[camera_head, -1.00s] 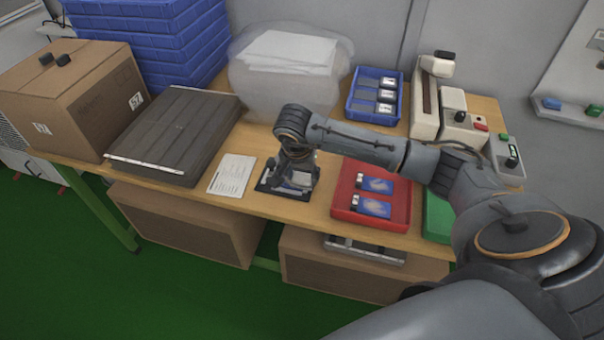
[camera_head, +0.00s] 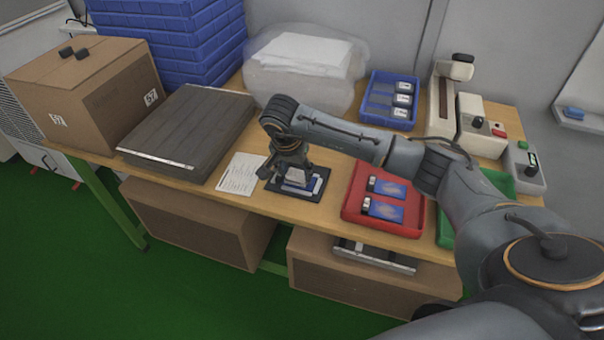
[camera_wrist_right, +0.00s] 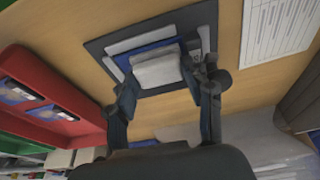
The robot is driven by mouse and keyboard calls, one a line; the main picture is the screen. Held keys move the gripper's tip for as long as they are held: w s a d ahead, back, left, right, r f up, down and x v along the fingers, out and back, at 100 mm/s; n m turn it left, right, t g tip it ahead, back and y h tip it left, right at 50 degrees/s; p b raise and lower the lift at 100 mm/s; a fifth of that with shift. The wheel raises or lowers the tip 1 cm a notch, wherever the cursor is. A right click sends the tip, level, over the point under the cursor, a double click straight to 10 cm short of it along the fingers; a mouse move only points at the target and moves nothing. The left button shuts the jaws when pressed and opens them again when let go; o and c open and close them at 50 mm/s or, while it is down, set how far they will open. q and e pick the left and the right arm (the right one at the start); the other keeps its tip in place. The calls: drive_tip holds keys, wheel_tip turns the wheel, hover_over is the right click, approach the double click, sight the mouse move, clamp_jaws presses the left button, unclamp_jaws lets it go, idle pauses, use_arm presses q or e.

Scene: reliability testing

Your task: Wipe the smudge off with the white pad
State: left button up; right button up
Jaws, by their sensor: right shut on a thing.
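My right gripper (camera_head: 287,168) is over the dark mat (camera_head: 313,198) at the table's front. In the right wrist view its fingers (camera_wrist_right: 168,84) are shut on the white pad (camera_wrist_right: 157,69). The pad lies over a flat blue and pale unit (camera_wrist_right: 120,46) on the mat, seemingly against its face; exact contact is hard to tell. In the head view the unit's blue and white right end (camera_head: 316,185) shows beside the gripper. I cannot make out the smudge; the pad and fingers cover part of the unit. My left gripper is not in view.
A printed sheet (camera_head: 241,174) lies left of the mat, and a grey case (camera_head: 190,130) beyond it. A red tray (camera_head: 355,208) with two blue-labelled units is to the right. A blue bin (camera_head: 374,113) and a clear bag (camera_head: 262,85) stand behind.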

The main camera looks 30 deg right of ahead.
drive_tip(key=shift+w+a+r, duration=0.1)
drive_tip(key=shift+w+a, duration=0.45)
drive_tip(key=shift+a, duration=0.15)
drive_tip(key=shift+c, duration=0.8)
drive_tip(key=shift+r, duration=0.2)
clamp_jaws()
drive_tip(key=shift+s+d+f, duration=0.2)
drive_tip(key=shift+s+d, duration=0.4)
drive_tip(key=shift+s, duration=0.1)
drive_tip(key=shift+s+d+f, duration=0.15)
drive_tip(key=shift+s+d, duration=1.4)
drive_tip(key=shift+s, duration=0.1)
drive_tip(key=shift+r+p, duration=2.1)
drive_tip(key=shift+r, duration=0.9)
